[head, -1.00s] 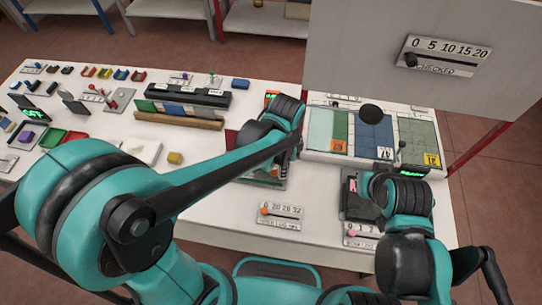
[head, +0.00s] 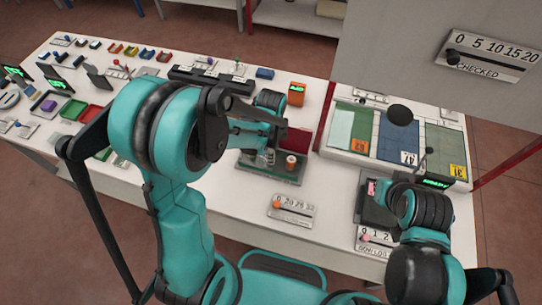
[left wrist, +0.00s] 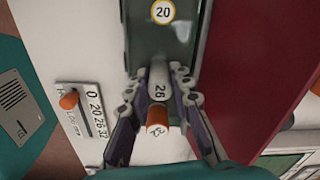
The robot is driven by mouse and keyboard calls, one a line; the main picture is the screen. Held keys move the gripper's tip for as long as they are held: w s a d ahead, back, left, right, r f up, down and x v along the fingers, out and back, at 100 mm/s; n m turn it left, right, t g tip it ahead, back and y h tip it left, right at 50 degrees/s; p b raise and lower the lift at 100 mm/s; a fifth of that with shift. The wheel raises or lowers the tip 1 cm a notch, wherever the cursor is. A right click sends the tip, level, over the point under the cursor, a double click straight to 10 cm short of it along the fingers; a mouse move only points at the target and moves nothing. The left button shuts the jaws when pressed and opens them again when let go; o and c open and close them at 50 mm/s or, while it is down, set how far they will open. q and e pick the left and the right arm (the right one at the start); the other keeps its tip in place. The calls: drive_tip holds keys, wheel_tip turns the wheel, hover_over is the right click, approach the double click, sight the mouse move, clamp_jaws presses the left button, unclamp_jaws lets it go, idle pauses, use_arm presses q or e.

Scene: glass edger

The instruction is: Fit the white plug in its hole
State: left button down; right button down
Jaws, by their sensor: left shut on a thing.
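In the left wrist view, my left gripper (left wrist: 160,98) is shut on the white plug (left wrist: 159,84), marked 26, with one finger on each side. A yellow-ringed plug marked 20 (left wrist: 162,12) sits on the dark green plate (left wrist: 178,50) beyond it. An orange plug (left wrist: 157,117) shows just below the white one. In the head view, my left gripper (head: 264,157) is over the green plate (head: 262,176), left of the orange plug (head: 291,164). The white plug's lower end and its hole are hidden. My right gripper (head: 378,190) is mostly hidden by its wrist.
A slider panel marked 0 20 26 32 (head: 292,210) lies in front of the plate. A dark red panel (left wrist: 245,60) stands close beside the left gripper. An orange display box (head: 297,93) stands behind. A sample board (head: 345,163) lies to the right.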

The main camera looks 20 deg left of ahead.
use_arm(q)
drive_tip(key=shift+f, duration=0.35)
drive_tip(key=shift+f, duration=0.2)
drive_tip(key=c, duration=1.3)
unclamp_jaws()
drive_tip(key=shift+r, duration=0.1)
drive_tip(key=shift+c, duration=0.2)
drive_tip(key=shift+r, duration=0.1)
